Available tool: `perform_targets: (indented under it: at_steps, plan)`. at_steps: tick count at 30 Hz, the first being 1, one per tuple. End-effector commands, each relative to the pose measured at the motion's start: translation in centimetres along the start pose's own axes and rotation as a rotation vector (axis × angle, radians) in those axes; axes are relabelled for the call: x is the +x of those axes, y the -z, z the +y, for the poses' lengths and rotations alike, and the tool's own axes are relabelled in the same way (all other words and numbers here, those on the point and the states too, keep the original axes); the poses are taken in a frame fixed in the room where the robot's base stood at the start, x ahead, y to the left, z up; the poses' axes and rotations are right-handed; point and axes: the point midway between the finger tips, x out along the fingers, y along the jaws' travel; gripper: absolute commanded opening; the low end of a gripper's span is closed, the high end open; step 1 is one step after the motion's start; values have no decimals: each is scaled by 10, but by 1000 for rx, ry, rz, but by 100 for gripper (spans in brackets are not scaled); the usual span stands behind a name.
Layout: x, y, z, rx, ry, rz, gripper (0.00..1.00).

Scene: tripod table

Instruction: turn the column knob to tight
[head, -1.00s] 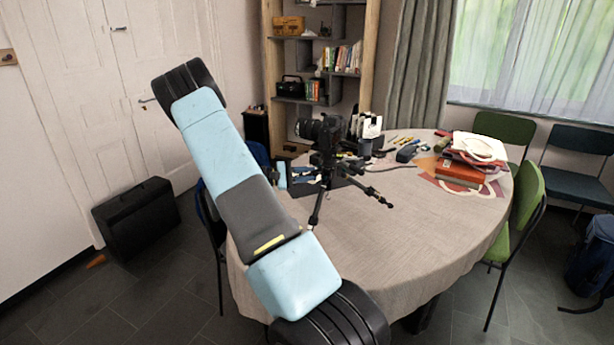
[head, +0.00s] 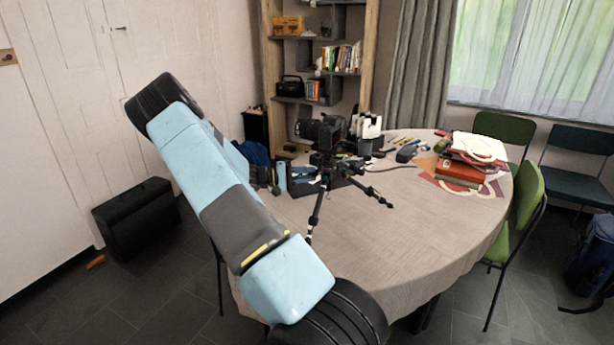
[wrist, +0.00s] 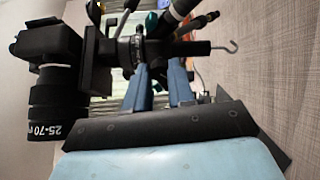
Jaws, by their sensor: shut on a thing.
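The black camera (head: 328,133) sits on top of the small black tripod (head: 317,212), which stands on the table. In the wrist view the camera (wrist: 97,60) is at the left with its lens (wrist: 57,103). The tripod's dark centre column (wrist: 188,48) runs sideways there and ends in a metal hook. My gripper (wrist: 160,66) has its two blue fingers at the column, just beside the camera mount. It is shut on the column knob, which is mostly hidden between the fingertips. Its turned position cannot be read.
The round table (head: 410,235) has a clear cloth at the front right. Red books and a white bag (head: 478,147) lie at the right. Pens and small items lie behind the tripod. Chairs stand around, and a black case (head: 137,217) is on the floor.

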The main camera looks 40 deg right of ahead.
Motion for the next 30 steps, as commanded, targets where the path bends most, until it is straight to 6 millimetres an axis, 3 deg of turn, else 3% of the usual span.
perform_targets:
  at_steps: [13,14,21,30]
  plan:
    - [0,-2,-4,4,4,-3,0]
    - [0,-2,-4,4,4,-3,26]
    - [0,-1,-2,6,2,-2,49]
    - [-2,0,-1,7,1,0,49]
